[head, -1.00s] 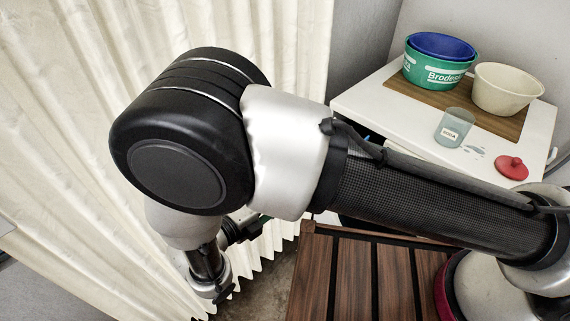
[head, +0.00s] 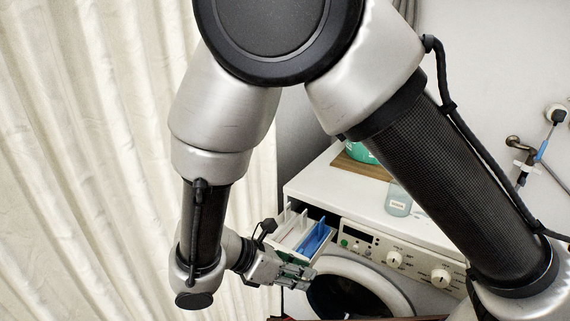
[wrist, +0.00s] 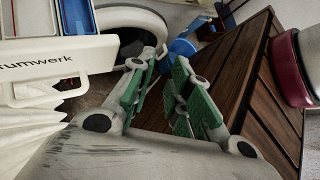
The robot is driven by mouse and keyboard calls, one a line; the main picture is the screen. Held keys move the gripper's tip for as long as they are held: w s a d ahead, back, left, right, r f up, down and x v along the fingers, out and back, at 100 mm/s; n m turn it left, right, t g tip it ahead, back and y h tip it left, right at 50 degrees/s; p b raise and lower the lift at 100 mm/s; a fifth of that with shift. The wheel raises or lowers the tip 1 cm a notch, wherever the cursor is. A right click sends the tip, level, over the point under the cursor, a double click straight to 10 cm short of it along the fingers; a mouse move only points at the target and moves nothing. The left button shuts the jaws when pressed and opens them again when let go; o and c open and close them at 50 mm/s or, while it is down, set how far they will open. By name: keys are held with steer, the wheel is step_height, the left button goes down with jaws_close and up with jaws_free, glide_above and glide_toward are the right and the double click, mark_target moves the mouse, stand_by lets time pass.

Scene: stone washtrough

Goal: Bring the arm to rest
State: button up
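My arm is raised and bent across the head view. My gripper (head: 295,275) is just below and in front of an open detergent drawer (head: 290,238) with a blue compartment. I cannot tell in the head view whether it touches the drawer. In the wrist view the green-padded fingers of my gripper (wrist: 164,75) stand apart with nothing between them. The drawer's white front (wrist: 40,66) is close at the left there.
The drawer belongs to a white washing machine (head: 432,262). A clear container (head: 398,203) and part of a green tub (head: 360,152) stand on top. A pale curtain (head: 80,150) hangs at the left. A slatted wooden surface (wrist: 228,68) lies to the right in the wrist view.

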steer(key=w+d+r+m+g+y, duration=0.35)
steer(key=d+r+m+y, duration=0.25)
steer(key=d+r+m, duration=0.8)
steer(key=s+d+r+m+t+y, duration=0.2)
steer(key=d+r+m, duration=0.3)
steer(key=d, duration=0.4)
steer(key=s+d+r+m+t+y, duration=0.1)
steer(key=s+d+r+m+t, duration=0.2)
steer(key=d, duration=0.7)
step_height(320, 180, up, 4)
steer(key=m, duration=0.2)
steer(key=shift+s+d+r+m+y, duration=0.15)
steer(key=shift+s+d+m+y, duration=0.15)
steer(key=shift+s+y, duration=0.1)
steer(key=shift+w, duration=0.2)
